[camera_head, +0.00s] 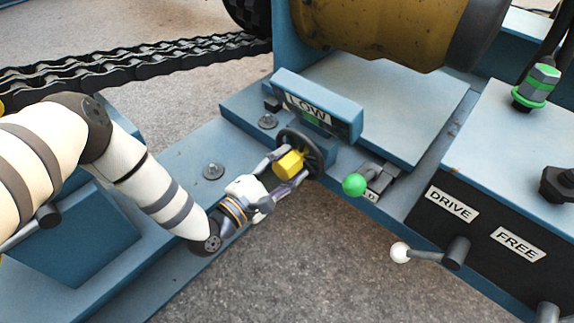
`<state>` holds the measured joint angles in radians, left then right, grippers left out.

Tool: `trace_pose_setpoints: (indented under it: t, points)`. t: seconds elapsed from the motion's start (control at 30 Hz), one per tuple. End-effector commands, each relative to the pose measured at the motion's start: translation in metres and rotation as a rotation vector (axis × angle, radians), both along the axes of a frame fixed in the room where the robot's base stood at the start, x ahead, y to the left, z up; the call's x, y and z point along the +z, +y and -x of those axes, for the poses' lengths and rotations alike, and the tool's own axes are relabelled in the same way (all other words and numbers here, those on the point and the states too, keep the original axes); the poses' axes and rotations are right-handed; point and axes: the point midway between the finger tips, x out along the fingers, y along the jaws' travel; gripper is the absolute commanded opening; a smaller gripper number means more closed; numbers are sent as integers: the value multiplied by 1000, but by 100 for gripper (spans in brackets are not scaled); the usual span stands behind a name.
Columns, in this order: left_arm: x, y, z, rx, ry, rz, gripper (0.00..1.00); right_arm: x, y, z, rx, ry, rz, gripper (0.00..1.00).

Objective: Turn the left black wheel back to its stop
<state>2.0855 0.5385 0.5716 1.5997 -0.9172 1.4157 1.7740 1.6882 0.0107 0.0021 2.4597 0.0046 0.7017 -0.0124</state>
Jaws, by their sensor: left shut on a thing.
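The black wheel (313,148) stands at the blue frame, just below and in front of the block with the LOW label (307,109). A yellow piece (289,164) sits at its centre, facing my left gripper. My left gripper (287,170) reaches in from the left. Its two fingers lie on either side of the yellow piece and are shut on the wheel there. The fingers hide part of the wheel's near side. My right gripper is not in the view.
A green ball knob (355,185) on a lever is close to the right of the wheel. A white-knobbed lever (400,252) juts out from the black panel with DRIVE (451,204) and FREE (517,244) labels. A yellow drum (380,30) and a black chain (130,65) lie behind.

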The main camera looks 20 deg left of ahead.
Motion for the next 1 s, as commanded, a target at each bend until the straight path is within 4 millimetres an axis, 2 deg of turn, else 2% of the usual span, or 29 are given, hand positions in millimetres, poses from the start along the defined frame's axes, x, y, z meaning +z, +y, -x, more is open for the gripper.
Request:
trace_pose_setpoints:
  t: [0.5, 0.53, 0.6, 0.87, 1.0]
  points:
    - [-2, -2, 2, -5, 12, 18, 0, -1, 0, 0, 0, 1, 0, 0]
    - [-2, -2, 2, -5, 12, 18, 47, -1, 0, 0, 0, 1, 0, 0]
    - [-1, -2, 2, -5, 11, 17, 62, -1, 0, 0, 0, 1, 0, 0]
    - [-1, -1, 1, -3, 8, 17, 62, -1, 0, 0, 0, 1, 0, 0]
    - [-1, 4, 13, -3, 10, 18, 62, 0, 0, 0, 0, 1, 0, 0]
